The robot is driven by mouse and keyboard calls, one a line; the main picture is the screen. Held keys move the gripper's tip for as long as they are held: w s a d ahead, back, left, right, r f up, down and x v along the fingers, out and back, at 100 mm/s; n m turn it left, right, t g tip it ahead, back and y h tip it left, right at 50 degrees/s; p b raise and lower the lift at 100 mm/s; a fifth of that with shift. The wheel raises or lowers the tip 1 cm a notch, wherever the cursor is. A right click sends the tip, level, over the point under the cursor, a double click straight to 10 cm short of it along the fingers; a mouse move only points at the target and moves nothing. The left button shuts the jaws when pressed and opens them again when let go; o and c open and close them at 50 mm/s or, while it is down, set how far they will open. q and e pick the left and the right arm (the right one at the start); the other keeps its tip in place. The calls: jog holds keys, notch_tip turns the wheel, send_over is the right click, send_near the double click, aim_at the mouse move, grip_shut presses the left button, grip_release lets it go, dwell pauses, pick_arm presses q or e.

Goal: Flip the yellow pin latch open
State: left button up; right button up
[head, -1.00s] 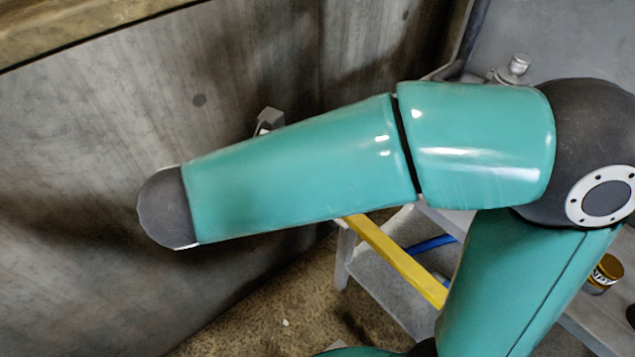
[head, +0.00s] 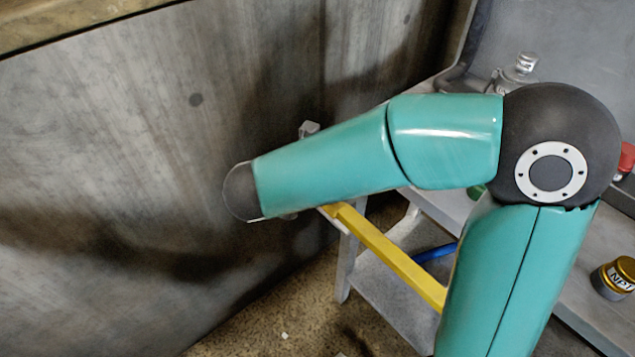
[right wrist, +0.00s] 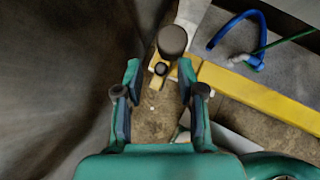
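The yellow bar of the latch (head: 390,255) runs diagonally below my right forearm in the head view. In the right wrist view the yellow bar (right wrist: 265,97) reaches in from the right, and its yellow end piece carries a small dark knob (right wrist: 161,69). A larger dark round cylinder (right wrist: 172,40) stands just beyond it. My right gripper (right wrist: 159,72) is open, its two fingers apart, with the small knob showing between the fingertips. I cannot tell whether they touch it. In the head view the right gripper is hidden by my forearm. My left gripper is not in view.
A tall grey metal wall (head: 110,150) stands close on the left. A grey bench (head: 580,255) on the right holds a gold-lidded jar (head: 617,276). A blue hose (right wrist: 238,25) lies beyond the yellow bar.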

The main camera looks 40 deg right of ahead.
grip_shut()
jog(key=shift+d+r, duration=0.1)
jog(key=shift+d, duration=0.25)
jog(key=shift+a, duration=0.25)
jog(key=shift+a+r+m+g+h+p, duration=0.15)
jog(key=shift+m+g+h+p, duration=0.15)
jog(key=shift+m+g+p, duration=0.45)
jog(key=m+g+p, duration=0.3)
jog(key=m+p, duration=0.2)
jog(key=m+g+p, duration=0.2)
jog(key=m, duration=0.1)
jog(key=shift+w+a+g, duration=0.2)
jog(key=shift+a+g, duration=0.05)
jog(key=shift+g, duration=0.1)
jog(key=shift+m+g+p, duration=0.8)
jog(key=shift+m+p, duration=0.35)
jog(key=shift+m, duration=0.1)
jog(key=shift+w+a+f+m+g+y+p, duration=0.1)
jog(key=shift+f+m+g+y+p, duration=0.15)
jog(key=shift+m+g+y+p, duration=0.65)
jog(key=shift+f, duration=0.1)
